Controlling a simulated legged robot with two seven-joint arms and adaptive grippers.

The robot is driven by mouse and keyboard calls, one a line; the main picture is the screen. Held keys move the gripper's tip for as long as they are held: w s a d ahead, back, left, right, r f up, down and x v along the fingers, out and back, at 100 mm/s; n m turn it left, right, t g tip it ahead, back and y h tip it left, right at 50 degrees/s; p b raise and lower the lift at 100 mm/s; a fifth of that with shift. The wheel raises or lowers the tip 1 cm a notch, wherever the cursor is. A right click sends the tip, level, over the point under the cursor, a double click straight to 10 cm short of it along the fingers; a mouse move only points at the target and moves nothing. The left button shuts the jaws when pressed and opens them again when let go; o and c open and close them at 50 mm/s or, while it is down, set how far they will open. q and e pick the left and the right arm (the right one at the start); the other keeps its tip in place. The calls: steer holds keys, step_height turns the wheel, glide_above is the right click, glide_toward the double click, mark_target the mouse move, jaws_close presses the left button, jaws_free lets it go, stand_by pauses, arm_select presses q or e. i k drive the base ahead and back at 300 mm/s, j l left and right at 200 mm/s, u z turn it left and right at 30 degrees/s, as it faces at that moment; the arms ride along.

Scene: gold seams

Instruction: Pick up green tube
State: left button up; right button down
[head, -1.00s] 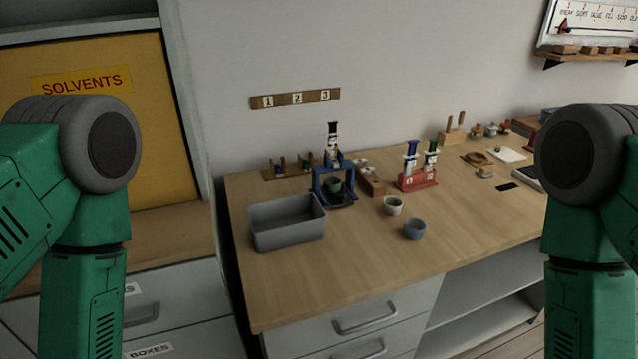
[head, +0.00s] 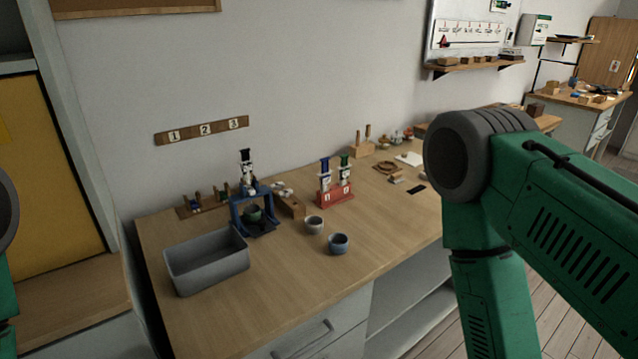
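A green-topped tube (head: 344,168) stands upright in the right slot of a red rack (head: 335,196) on the wooden bench. A blue-topped tube (head: 325,174) stands beside it in the left slot. Another tube, black and white (head: 247,172), is upright in a blue stand (head: 252,209) with a dark green cup under it. My green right arm is at the right of the head view, and only a sliver of my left arm shows at the left edge. Neither gripper is in the picture.
A grey bin (head: 207,262) stands at the bench's front left. A pale cup (head: 314,225) and a blue-grey cup (head: 339,243) stand in front of the rack. A wooden block with pegs (head: 362,144) is behind it. The bench's right front is clear.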

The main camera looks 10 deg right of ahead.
mark_target(344, 173)
steer(key=i+l, duration=0.1)
steer(key=l, duration=0.35)
steer(key=i+l, duration=0.15)
steer(key=l, duration=0.3)
steer(key=i+l+u, duration=0.1)
steer(key=l, duration=0.35)
steer(key=i+l, duration=0.1)
steer(key=l, duration=0.35)
steer(key=i+l+u, duration=0.1)
steer(key=l, duration=0.35)
